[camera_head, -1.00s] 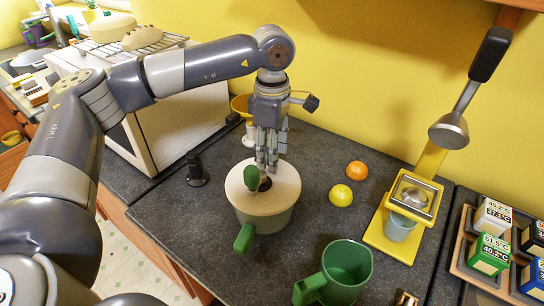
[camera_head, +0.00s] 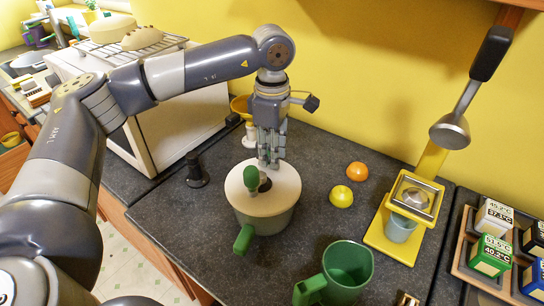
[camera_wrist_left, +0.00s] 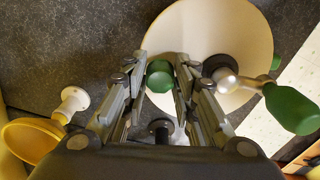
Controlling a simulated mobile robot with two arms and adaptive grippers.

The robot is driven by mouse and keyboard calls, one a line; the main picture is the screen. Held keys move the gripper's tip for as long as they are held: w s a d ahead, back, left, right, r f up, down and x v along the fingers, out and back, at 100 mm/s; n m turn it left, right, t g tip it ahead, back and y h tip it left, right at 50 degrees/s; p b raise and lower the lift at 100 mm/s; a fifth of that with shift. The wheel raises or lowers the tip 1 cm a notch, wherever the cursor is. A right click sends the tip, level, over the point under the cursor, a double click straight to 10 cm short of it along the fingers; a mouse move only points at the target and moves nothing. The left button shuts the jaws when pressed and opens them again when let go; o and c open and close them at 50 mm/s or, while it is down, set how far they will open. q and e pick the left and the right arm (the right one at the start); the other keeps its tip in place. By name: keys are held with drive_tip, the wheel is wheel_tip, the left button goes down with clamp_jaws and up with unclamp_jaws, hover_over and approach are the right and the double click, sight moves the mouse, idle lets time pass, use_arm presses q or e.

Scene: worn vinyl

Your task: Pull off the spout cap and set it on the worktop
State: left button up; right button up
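The kettle (camera_head: 262,222) stands on the dark worktop (camera_head: 312,232), with a cream lid (camera_head: 284,183), a green knob (camera_head: 250,178) and a green side handle (camera_head: 243,238). The lid also shows in the left wrist view (camera_wrist_left: 215,22). The green spout cap (camera_wrist_left: 160,76) sits at the kettle's edge in the left wrist view; in the head view my fingers hide it. My left gripper (camera_head: 270,162) points down at the kettle's far side. Its fingers (camera_wrist_left: 160,66) stand apart on both sides of the cap, very close to it. Contact cannot be made out. My right gripper is out of view.
A green mug (camera_head: 347,268) stands at the front, and a yellow press (camera_head: 430,165) with a grey cup at the right. Orange (camera_head: 356,170) and yellow (camera_head: 341,195) fruits lie between. A black object (camera_head: 197,172) stands left of the kettle.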

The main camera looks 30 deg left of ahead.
use_arm(q)
clamp_jaws()
drive_tip(key=shift+r+p, duration=0.3)
drive_tip(key=shift+r, duration=0.15)
idle(0.3)
drive_tip(key=shift+r+p, duration=1.35)
drive_tip(key=shift+r, duration=0.95)
